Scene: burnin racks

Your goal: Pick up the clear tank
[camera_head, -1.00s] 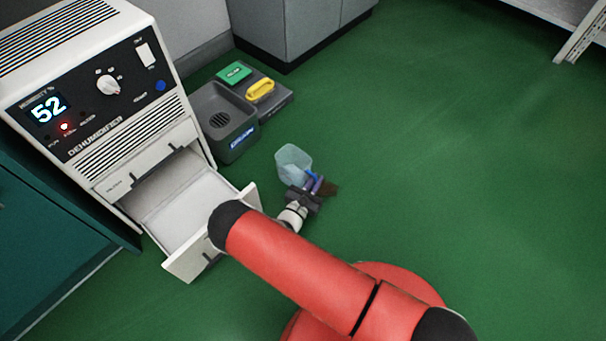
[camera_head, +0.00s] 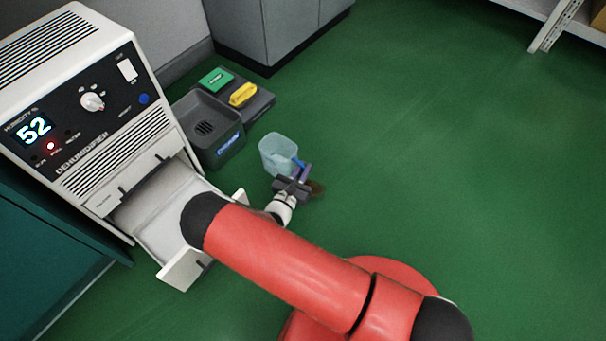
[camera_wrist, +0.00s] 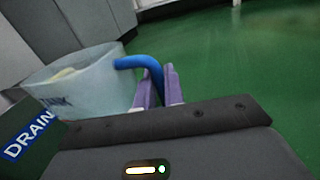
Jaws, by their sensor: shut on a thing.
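The clear tank (camera_head: 279,154) is a pale, see-through open box with a blue handle (camera_head: 298,163). In the head view it is at the end of my arm, right of the dark drain bin. My gripper (camera_head: 299,174) has purple fingers and is shut on the blue handle. The wrist view shows the tank (camera_wrist: 85,85) at left, upright or slightly tilted, with the handle (camera_wrist: 150,68) running between my fingers (camera_wrist: 157,88). Whether the tank touches the floor is hard to tell.
A white dehumidifier (camera_head: 85,110) with an open drawer (camera_head: 180,272) stands at left. The dark drain bin (camera_head: 217,150) and a tray (camera_head: 262,103) with green and yellow items sit behind the tank. Green floor is free to the right. A shelf leg (camera_head: 550,32) is far right.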

